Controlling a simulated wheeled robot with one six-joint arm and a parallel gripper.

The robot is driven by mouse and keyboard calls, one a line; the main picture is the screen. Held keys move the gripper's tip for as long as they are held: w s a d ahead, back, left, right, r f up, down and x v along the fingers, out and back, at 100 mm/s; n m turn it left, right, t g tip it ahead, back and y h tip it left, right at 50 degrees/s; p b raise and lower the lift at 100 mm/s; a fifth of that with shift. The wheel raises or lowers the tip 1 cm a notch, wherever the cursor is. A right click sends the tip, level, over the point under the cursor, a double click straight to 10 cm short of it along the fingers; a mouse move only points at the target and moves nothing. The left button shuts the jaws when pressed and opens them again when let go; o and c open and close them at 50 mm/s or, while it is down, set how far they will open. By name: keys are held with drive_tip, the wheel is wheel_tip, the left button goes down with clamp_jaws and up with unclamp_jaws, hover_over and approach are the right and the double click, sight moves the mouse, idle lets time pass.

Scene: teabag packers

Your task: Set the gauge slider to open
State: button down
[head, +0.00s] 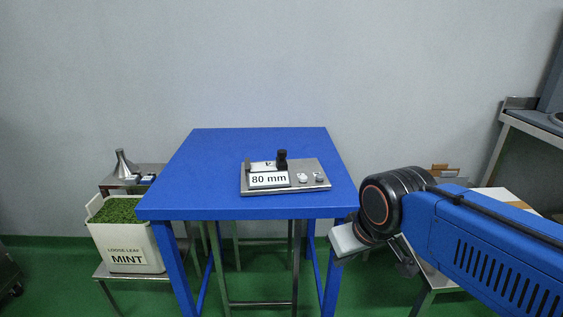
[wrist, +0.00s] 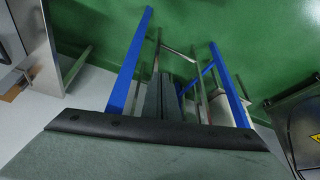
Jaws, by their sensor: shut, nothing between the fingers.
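The gauge (head: 312,178) is a flat silver plate on the blue table, with a white "80 mm" label (head: 268,180) on its front left. A black upright knob (head: 282,160), which looks like the slider handle, stands near the middle of its back edge. A short dark post is at the left end. I cannot read any open marking. My gripper (wrist: 160,80) shows shut and empty in the wrist view, over the floor and blue table legs. In the head view my wrist hangs right of the table's front right corner, apart from the gauge, which the wrist view does not show.
The blue table (head: 200,190) is otherwise clear, with free room behind and left of the gauge. Two small silver knobs sit on the plate. A white bin of mint (head: 127,250) and a metal funnel (head: 123,164) stand at left. A metal bench (head: 525,125) is at right.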

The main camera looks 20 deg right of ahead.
idle(0.4)
drive_tip(key=c, duration=2.1)
unclamp_jaws()
drive_tip(key=o, duration=0.5)
drive_tip(key=shift+w+r, duration=0.25)
drive_tip(key=shift+r, duration=0.1)
drive_tip(key=shift+c, duration=0.2)
drive_tip(key=shift+o, duration=0.6)
drive_tip(key=w+r+n+g, duration=0.2)
drive_tip(key=w+r+n, duration=0.1)
drive_tip(key=w+r, duration=1.1)
wheel_tip(320, 180, up, 4)
drive_tip(key=shift+w+a+f+n, duration=0.1)
drive_tip(key=shift+w+a+n, duration=0.25)
drive_tip(key=shift+a+n, duration=0.05)
wheel_tip(320, 180, up, 12)
drive_tip(key=n+g, duration=0.3)
drive_tip(key=n, duration=0.1)
hover_over(283, 150)
wheel_tip(283, 150, down, 18)
drive_tip(key=shift+s+a+r, duration=0.1)
drive_tip(key=shift+r, duration=0.05)
drive_tip(key=shift+c, duration=0.6)
